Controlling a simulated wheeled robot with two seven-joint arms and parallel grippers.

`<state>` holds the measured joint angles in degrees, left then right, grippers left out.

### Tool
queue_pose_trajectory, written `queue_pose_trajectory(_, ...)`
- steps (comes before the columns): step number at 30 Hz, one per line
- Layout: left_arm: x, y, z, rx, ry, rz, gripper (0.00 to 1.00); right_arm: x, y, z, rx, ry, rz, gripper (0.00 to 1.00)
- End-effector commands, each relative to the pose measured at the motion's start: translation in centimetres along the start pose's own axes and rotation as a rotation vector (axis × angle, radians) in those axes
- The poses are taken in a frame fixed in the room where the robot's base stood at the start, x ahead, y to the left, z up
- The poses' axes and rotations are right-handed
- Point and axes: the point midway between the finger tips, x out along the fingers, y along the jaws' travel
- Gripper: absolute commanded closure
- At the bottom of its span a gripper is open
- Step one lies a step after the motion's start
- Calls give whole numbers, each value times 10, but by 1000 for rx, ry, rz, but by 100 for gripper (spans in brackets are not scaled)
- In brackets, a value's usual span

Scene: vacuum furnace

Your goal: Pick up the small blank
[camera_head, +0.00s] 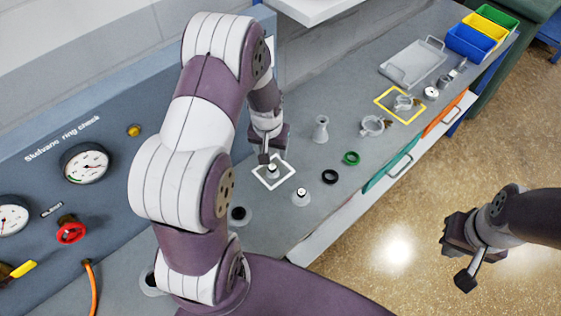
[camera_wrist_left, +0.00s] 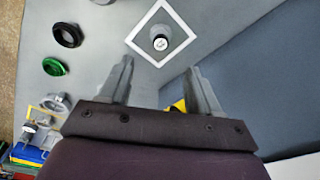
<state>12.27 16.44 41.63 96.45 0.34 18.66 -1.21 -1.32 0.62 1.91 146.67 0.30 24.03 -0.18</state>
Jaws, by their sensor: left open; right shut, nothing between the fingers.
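A small grey blank (camera_head: 272,169) with a pale top stands inside a white square outline (camera_head: 287,176) on the grey bench. It also shows in the left wrist view (camera_wrist_left: 160,42), upright inside the outline and beyond my fingertips. My left gripper (camera_head: 265,157) is close above it in the head view. In the wrist view my left gripper (camera_wrist_left: 160,75) is open, with nothing between its fingers. A similar small piece (camera_head: 300,195) stands on a pale round base just outside the outline. My right gripper (camera_head: 462,262) is shut and empty, over the floor beside the bench.
A black ring (camera_head: 329,177), a green ring (camera_head: 351,158) and a grey flask-shaped piece (camera_head: 320,130) stand near the outline. Farther along are a yellow square outline (camera_head: 382,108), a clear tray (camera_head: 413,62) and coloured bins (camera_head: 470,42). The gauge panel (camera_head: 50,150) rises on the left.

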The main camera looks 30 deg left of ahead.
Motion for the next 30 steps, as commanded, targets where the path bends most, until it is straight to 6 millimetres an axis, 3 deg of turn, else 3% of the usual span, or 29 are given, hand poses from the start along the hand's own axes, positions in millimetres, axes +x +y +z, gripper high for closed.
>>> queue_pose_trajectory(3,28,0,1,1,-4,0,37,-5,0,0,0,0,0,100)
queue_pose_trajectory(11,62,2,2,2,-3,0,37,-18,0,-2,0,0,0,100)
queue_pose_trajectory(15,90,4,3,2,-2,0,37,-25,0,-3,0,0,0,100)
queue_pose_trajectory(19,101,4,2,2,1,0,37,-26,0,-3,0,0,0,100)
queue_pose_trajectory(24,102,4,2,2,2,0,37,-25,0,-3,0,0,0,100)
queue_pose_trajectory(25,102,4,2,2,2,0,44,-25,0,-3,0,0,0,100)
queue_pose_trajectory(30,101,4,2,2,2,0,95,-25,0,-3,0,0,0,100)
